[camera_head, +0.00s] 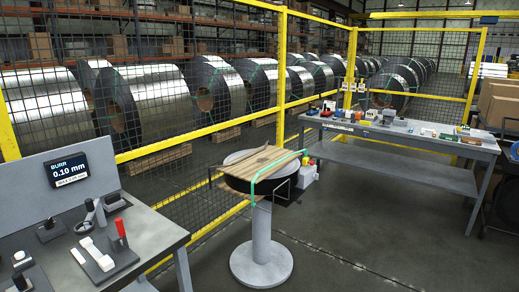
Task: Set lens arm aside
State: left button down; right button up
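I cannot identify the lens arm for certain. A small dark stand with a ring-like upright part (94,212) is on the grey left bench (150,232), and it may be the lens arm, but it is too small to tell. Neither of my grippers shows in the head view.
The left bench also holds a display (68,171) reading BURR 0.10 mm, a red-handled tool (121,230) and white blocks (90,244). A round pedestal (262,247) bears wooden slats with a green strap. A right bench (400,134) holds small items. Yellow-framed mesh fencing (281,75) stands behind.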

aim_at(92, 207)
jog(key=u, duration=1.25)
